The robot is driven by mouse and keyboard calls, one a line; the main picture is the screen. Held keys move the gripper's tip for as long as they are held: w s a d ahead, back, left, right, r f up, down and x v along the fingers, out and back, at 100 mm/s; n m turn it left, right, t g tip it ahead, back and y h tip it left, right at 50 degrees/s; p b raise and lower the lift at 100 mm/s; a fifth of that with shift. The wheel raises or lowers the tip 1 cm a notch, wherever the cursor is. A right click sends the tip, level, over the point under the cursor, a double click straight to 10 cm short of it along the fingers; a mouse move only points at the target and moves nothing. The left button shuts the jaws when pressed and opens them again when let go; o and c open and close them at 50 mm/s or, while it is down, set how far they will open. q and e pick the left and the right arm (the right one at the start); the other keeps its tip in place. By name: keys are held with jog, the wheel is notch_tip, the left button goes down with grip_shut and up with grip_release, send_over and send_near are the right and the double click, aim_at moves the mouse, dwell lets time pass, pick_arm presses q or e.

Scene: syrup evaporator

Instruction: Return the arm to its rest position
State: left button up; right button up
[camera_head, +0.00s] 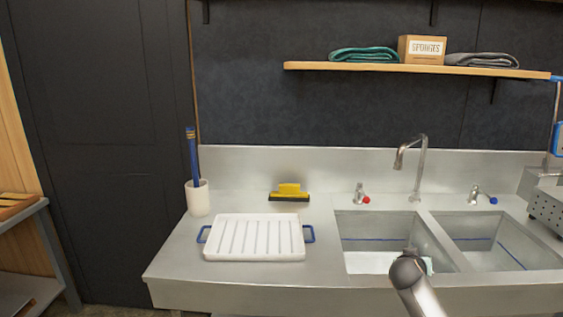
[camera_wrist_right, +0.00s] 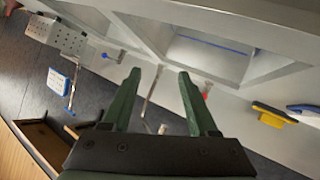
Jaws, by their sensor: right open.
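My right arm (camera_head: 415,287) comes up from the bottom of the head view, in front of the left sink basin (camera_head: 372,232). Its gripper cannot be made out there. In the right wrist view my right gripper (camera_wrist_right: 160,74) has its two green fingers spread apart, with nothing between them. The basins, faucet and wall show behind the fingers in a turned view. My left gripper is in neither view.
A steel counter (camera_head: 170,262) holds a white drying rack (camera_head: 254,238), a yellow squeegee-like tool (camera_head: 289,190) and a white cup (camera_head: 198,199) with blue-handled items. The faucet (camera_head: 421,165) rises behind the basins. A wooden shelf (camera_head: 400,68) with folded towels hangs above.

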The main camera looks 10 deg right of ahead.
jog(key=w+a+r+n+t+y, duration=0.3)
jog(key=w+a+n+t+y, duration=0.1)
jog(key=a, duration=0.2)
jog(key=w+a+r+n+t+y, duration=0.3)
jog(key=a+t+y, duration=0.1)
jog(key=a, duration=0.2)
jog(key=s+a+f+g+y, duration=0.1)
jog(key=s+a+f, duration=0.3)
jog(key=s+f, duration=0.25)
jog(key=s+a+f+n+g, duration=0.1)
jog(key=s+a+f+g, duration=0.15)
jog(key=s+f, duration=0.4)
jog(key=s+a+f+y, duration=0.1)
jog(key=s+a+f, duration=0.3)
jog(key=f, duration=0.5)
jog(key=s+a+f+g, duration=0.2)
jog(key=s+a+f, duration=0.2)
jog(key=s, duration=0.7)
jog(key=s+a+f+m+g+y, duration=0.1)
jog(key=s+a+f+g, duration=0.1)
jog(key=s, duration=1)
notch_tip(320, 180, down, 2)
jog(key=shift+a+f, duration=0.15)
jog(key=shift+a, duration=0.7)
